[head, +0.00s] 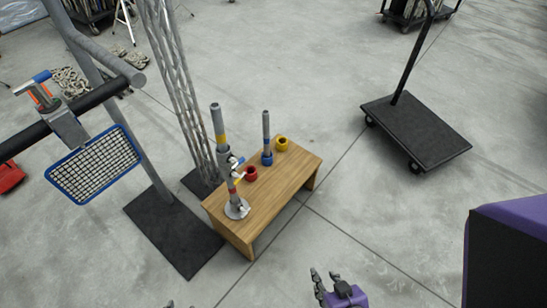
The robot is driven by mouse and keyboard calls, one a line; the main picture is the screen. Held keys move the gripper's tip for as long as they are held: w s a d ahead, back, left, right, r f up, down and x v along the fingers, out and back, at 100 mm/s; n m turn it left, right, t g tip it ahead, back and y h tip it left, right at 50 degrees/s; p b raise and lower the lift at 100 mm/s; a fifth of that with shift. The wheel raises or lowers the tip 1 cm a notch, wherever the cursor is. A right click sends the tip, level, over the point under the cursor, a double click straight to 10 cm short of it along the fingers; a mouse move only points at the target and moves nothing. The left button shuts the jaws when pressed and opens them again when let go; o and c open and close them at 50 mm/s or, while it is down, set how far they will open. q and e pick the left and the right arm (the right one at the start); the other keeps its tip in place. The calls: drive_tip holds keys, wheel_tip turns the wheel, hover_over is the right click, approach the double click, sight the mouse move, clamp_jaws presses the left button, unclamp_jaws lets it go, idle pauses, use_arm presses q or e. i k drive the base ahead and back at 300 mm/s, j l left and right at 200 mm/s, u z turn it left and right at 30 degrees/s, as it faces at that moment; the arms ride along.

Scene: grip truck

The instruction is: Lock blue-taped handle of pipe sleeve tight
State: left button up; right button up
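A grey pipe stand (221,140) with a round base stands upright on the wooden bench, with yellow and red bands and small handles at its middle. A shorter grey pipe (266,130) with a blue collar (267,159) stands beside it. At the left, a clamp (66,125) sits on a black pipe; its T-handle (40,77) has blue and orange parts. I cannot tell which handle is the task's. My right gripper (325,275) is open and empty at the bottom edge, apart from the bench. Only tips of my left gripper (180,305) show at the bottom edge.
The wooden bench (290,185) also holds a red ring (251,174) and a yellow ring (282,143). A lattice truss (180,90) rises behind it. A blue-framed mesh basket (95,165) hangs at left. A black cart (415,130) stands at right. Floor before the bench is clear.

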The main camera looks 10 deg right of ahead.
sight(234, 161)
drive_tip(key=z, duration=1.8)
drive_tip(key=i+l+z, duration=0.1)
drive_tip(key=i, duration=0.4)
drive_tip(key=i+l+z, duration=0.1)
drive_tip(key=i+l, duration=0.15)
drive_tip(key=i, duration=0.3)
drive_tip(key=i+u, duration=0.45)
drive_tip(key=i, duration=0.25)
drive_tip(key=i+l+u, duration=0.25)
drive_tip(key=i+u, duration=0.15)
drive_tip(key=i, duration=0.3)
drive_tip(key=i+j+u, duration=0.1)
drive_tip(key=i+u, duration=0.6)
drive_tip(key=i, duration=0.2)
drive_tip(key=i+l+u, duration=0.15)
drive_tip(key=i+u, duration=0.2)
drive_tip(key=i+j+u, duration=0.1)
drive_tip(key=i+u, duration=0.3)
drive_tip(key=i, duration=0.2)
drive_tip(key=i+l+u, duration=0.15)
drive_tip(key=i+u, duration=0.3)
drive_tip(key=i, duration=0.15)
drive_tip(key=u, duration=0.45)
drive_tip(key=i+u, duration=0.15)
drive_tip(key=u, duration=3.25)
drive_tip(key=l, duration=0.1)
